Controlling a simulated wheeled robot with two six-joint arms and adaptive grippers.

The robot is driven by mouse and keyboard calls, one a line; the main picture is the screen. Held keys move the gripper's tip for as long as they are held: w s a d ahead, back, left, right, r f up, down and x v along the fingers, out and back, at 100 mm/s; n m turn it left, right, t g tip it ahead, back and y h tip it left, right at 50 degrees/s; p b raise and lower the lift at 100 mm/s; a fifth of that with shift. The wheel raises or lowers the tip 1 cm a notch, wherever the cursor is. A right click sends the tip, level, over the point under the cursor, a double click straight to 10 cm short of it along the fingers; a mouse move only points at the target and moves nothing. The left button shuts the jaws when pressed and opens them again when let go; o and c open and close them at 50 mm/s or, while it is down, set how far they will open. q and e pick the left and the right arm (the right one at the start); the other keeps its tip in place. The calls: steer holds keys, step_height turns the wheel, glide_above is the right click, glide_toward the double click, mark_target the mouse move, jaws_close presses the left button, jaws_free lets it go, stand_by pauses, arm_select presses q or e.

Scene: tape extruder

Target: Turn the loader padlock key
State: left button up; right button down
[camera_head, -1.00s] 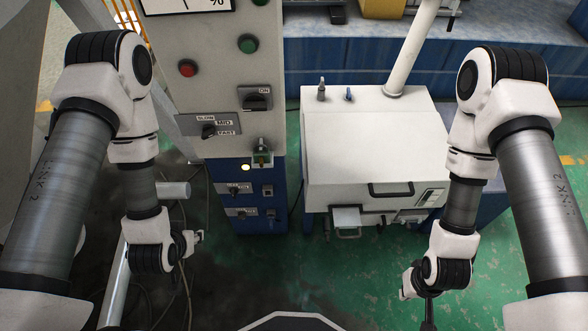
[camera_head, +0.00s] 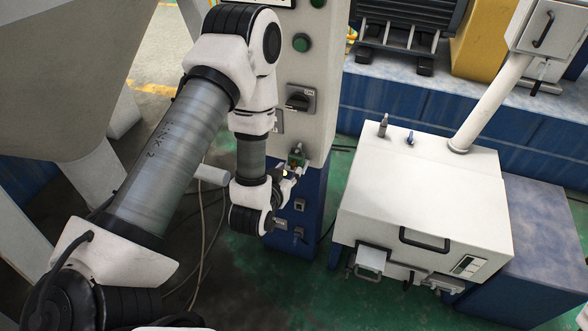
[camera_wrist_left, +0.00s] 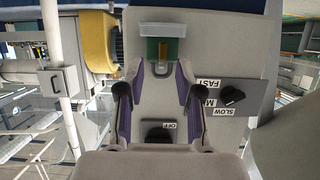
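I cannot make out the key clearly. My left gripper (camera_head: 288,178) is just in front of and below the padlock. In the wrist view its two fingers (camera_wrist_left: 160,80) are spread apart, with the padlock centred just beyond the tips and nothing held. My right gripper is not in view.
The speed selector knob (camera_wrist_left: 232,95) is beside the left gripper. A white machine box (camera_head: 425,190) stands to the right, with green floor between it and the cabinet.

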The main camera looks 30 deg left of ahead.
mark_target(292, 166)
arm_select(q)
steer(key=x, duration=0.3)
steer(key=shift+w+a+f, duration=0.15)
steer(key=shift+a+f, duration=0.1)
steer(key=shift+d, duration=0.1)
jaws_close()
